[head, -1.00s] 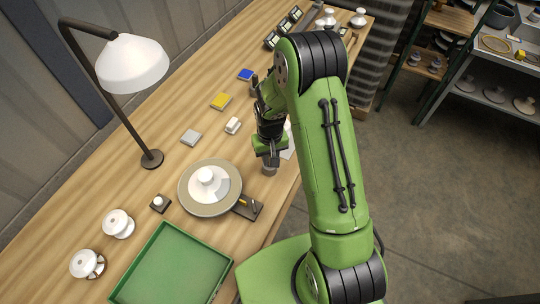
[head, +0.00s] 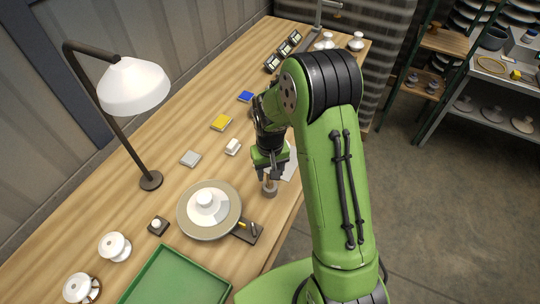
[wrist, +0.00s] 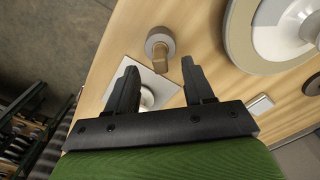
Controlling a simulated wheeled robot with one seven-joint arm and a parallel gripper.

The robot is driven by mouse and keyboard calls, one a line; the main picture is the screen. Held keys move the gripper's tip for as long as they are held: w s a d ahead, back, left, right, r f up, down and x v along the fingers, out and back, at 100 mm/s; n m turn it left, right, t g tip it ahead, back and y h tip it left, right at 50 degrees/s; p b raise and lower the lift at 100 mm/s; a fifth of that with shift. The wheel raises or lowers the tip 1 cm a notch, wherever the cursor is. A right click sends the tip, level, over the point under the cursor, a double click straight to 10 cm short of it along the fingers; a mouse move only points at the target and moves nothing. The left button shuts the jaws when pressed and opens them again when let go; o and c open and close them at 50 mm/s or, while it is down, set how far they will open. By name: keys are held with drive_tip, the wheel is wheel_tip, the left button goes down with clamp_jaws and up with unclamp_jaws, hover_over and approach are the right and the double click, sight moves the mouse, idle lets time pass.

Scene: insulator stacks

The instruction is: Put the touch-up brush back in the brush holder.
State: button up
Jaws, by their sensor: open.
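The brush holder (head: 270,191) is a small grey round cup near the table's front edge, below my gripper. It also shows in the wrist view (wrist: 155,36), with the touch-up brush's brown handle (wrist: 161,68) standing up out of it. The handle shows as a short brown piece in the head view (head: 268,183); the bristle end is hidden in the cup. My gripper (head: 270,173) is open and points down just above the holder. In the wrist view the handle's end appears between the spread fingertips, with space on both sides.
A turntable (head: 183,215) with a white insulator stands left of the holder, with a dark bracket (head: 249,232) beside it. A white sheet (wrist: 163,86) lies close to the holder.

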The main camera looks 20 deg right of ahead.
wheel_tip(320, 180, up, 11)
drive_tip(key=shift+s+f, duration=0.1)
drive_tip(key=shift+f, duration=0.05)
idle(0.5)
